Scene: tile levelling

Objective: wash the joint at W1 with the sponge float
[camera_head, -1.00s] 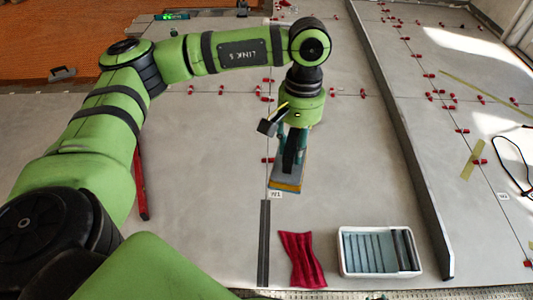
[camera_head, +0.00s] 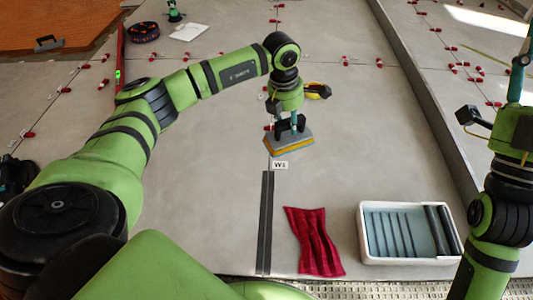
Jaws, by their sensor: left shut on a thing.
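My left gripper (camera_head: 289,128) is shut on the sponge float (camera_head: 290,146), a grey plate with a yellow-orange sponge face underneath. The float is at the tile joint, just above the white W1 label (camera_head: 280,165) in the picture. It looks low over the floor; I cannot tell whether it touches. Part of the joint is hidden behind the float and gripper. My right arm shows at the right edge; its fingers (camera_head: 520,75) are partly cut off at the top right, and their opening is unclear.
A white wash tray (camera_head: 365,235) with bluish water and dark rollers stands at the lower right. A red cloth (camera_head: 313,240) lies left of it. A dark strip (camera_head: 266,220) runs along the joint below W1. Red clips (camera_head: 380,62) dot the joints; a long raised bar (camera_head: 425,95) crosses the right side.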

